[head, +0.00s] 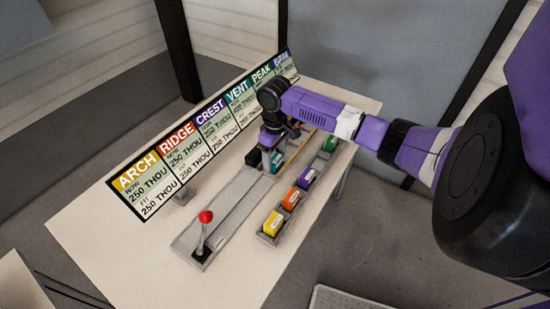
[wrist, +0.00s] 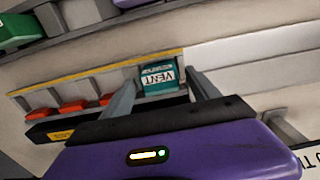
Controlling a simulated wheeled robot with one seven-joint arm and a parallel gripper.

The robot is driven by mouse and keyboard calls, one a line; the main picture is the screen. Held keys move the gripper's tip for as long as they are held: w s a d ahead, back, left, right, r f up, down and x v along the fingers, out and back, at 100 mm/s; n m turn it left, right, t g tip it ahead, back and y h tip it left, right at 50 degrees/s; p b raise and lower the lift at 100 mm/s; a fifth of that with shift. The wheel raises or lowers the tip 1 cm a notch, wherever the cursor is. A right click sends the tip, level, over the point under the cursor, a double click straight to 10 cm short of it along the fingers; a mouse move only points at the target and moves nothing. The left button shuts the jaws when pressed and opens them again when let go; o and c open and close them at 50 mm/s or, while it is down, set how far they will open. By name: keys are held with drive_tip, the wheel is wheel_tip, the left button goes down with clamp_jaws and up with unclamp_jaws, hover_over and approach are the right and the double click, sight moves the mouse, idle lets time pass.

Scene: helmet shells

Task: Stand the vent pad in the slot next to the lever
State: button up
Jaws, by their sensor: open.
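The teal vent pad (wrist: 158,77) shows in the wrist view with its VENT label upside down, between the two fingers of my gripper (wrist: 163,84). The fingers are apart, one on each side of it; I cannot tell whether they touch it. In the head view a bit of the teal pad (head: 277,160) shows below my gripper (head: 271,158), at the far part of the grey fixture. The lever (head: 205,226), with a red ball on top, stands upright at the near end of the long grey track (head: 235,211). The slot beside it is not clear.
A grey rack (head: 262,236) to the right holds yellow (head: 272,223), orange (head: 291,199), purple (head: 307,176) and green (head: 331,144) pads. A sign board (head: 210,130) stands along the left. Several red-orange pieces (wrist: 72,107) sit in compartments beside the vent pad.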

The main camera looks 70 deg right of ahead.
sight(275, 158)
wheel_tip(275, 158, up, 11)
drive_tip(key=b, duration=0.1)
drive_tip(key=shift+r, duration=0.15)
idle(0.6)
